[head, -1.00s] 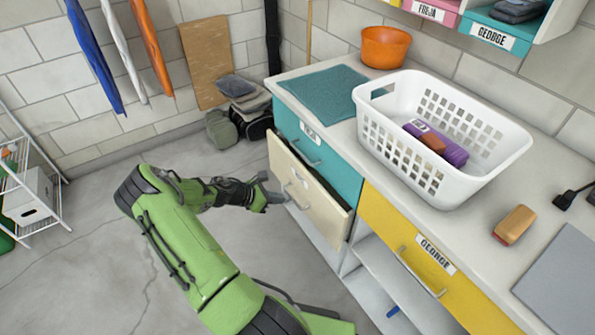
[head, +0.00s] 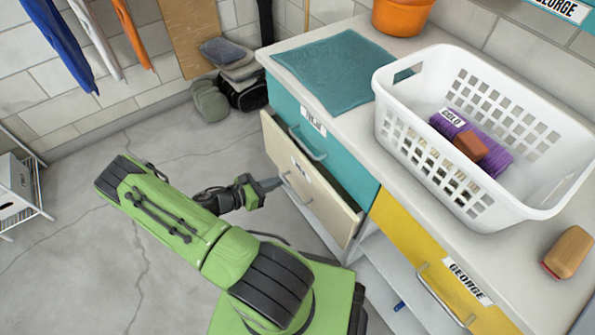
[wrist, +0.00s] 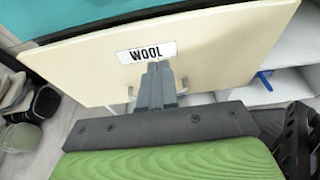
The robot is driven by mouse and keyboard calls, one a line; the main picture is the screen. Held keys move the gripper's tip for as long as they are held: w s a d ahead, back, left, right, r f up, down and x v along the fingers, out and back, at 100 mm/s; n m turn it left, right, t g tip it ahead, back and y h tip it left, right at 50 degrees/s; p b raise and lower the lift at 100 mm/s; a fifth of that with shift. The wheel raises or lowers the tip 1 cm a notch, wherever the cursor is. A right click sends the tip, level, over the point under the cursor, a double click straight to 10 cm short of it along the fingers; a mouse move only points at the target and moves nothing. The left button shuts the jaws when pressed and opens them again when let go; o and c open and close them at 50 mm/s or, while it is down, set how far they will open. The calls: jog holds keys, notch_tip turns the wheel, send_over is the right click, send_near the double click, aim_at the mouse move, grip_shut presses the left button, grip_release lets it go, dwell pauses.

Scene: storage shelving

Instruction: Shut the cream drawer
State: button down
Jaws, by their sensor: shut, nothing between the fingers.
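The cream drawer (head: 322,199) sits below the teal drawer (head: 318,146) and stands partly pulled out, with its dark inside showing along the top edge. In the wrist view its front (wrist: 222,48) fills the upper middle, with a label reading WOOL and a handle low on it. My gripper (head: 277,183) is shut and empty, close to the front of the cream drawer near its handle. In the wrist view the shut fingers (wrist: 158,72) point at the front just below the label. I cannot tell whether the tips touch it.
A yellow drawer (head: 410,245) is to the right, over open shelves. The counter holds a white basket (head: 440,165), a teal mat (head: 335,70), an orange bowl (head: 402,14) and a brush (head: 568,250). A white rack (head: 20,195) stands at left. The floor between is clear.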

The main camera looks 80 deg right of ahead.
aim_at(306, 166)
jog(key=x, duration=0.2)
jog(key=b+x, duration=0.1)
jog(key=x, duration=0.5)
jog(key=shift+s+d+r+b, duration=0.1)
jog(key=shift+r+b, duration=0.2)
jog(key=shift+b, duration=0.1)
jog(key=shift+s+d+r, duration=0.1)
jog(key=shift+s+d, duration=0.1)
jog(key=shift+d, duration=0.05)
jog(key=s+d, duration=0.3)
jog(key=shift+d, duration=0.15)
jog(key=shift+r, duration=0.15)
jog(key=shift+w, duration=0.25)
jog(key=f+p+v, duration=0.1)
jog(key=p+v, duration=0.2)
jog(key=v, duration=1)
jog(key=shift+w+a, duration=0.3)
jog(key=shift+a, duration=0.2)
